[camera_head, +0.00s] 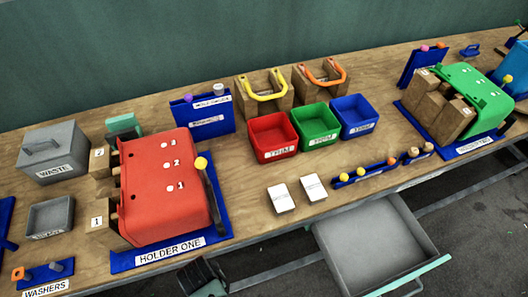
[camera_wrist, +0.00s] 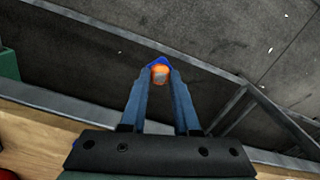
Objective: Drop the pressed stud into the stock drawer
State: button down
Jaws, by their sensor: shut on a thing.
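My gripper (camera_wrist: 160,78) is shut on the stud (camera_wrist: 160,70), seen in the wrist view between its blue fingertips. The stud has an orange end with a greyish face, and a bit of blue shows behind it. In the head view my gripper (camera_head: 203,278) is partly in frame at the bottom, left of the drawer, and the stud is hidden there. The stock drawer (camera_head: 425,238) is a grey metal drawer, pulled open below the bench's front edge. Its floor looks bare. The gripper is apart from it, over dark floor past the bench edge.
Grey frame bars (camera_wrist: 235,112) run below the bench edge. The floor right of the drawer is clear.

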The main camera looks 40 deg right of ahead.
aim_at(367, 230)
jog(key=k+l, duration=0.1)
jog(key=l, duration=0.95)
jog(key=k+l, duration=0.1)
jog(key=l, duration=0.95)
